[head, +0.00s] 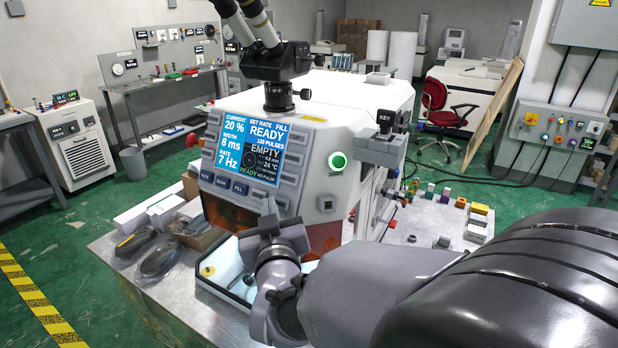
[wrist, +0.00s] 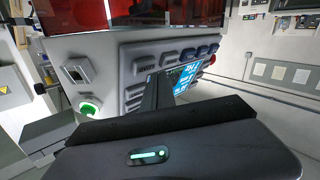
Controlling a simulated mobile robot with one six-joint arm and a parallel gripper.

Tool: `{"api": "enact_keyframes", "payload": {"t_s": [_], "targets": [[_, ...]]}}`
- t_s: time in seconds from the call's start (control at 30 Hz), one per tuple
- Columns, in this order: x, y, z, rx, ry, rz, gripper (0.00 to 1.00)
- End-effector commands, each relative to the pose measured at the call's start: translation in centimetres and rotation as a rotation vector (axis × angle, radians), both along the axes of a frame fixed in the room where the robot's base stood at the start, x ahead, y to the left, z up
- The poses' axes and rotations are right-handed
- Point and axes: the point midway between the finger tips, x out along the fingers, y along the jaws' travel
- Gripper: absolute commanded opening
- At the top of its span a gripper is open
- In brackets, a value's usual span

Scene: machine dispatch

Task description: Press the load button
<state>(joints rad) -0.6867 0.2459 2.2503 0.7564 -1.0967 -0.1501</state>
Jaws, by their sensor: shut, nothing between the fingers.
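A white machine (head: 345,110) stands on a metal table with a lit blue screen (head: 250,148) on its front. The screen reads READY and EMPTY. A green-ringed round button (head: 338,161) sits to the right of the screen and also shows in the wrist view (wrist: 90,108). My gripper (head: 268,212) is shut and empty, in front of the panel just below the screen. In the wrist view its fingers (wrist: 157,90) overlap the panel; contact cannot be told.
A microscope head (head: 275,65) rises above the screen. A key block (head: 383,122) juts out at the machine's right. A shallow tray (head: 220,268) lies below the panel, with dark handheld objects (head: 158,257) to its left. Small coloured parts stand on the table at right.

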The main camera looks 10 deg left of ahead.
Motion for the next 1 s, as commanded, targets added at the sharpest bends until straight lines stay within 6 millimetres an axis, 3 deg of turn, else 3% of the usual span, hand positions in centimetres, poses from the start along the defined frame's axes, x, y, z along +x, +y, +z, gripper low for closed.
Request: {"api": "enact_keyframes", "payload": {"t_s": [1.0], "targets": [[0.72,-0.29,-0.44,0.0,0.0,0.0,0.0]]}}
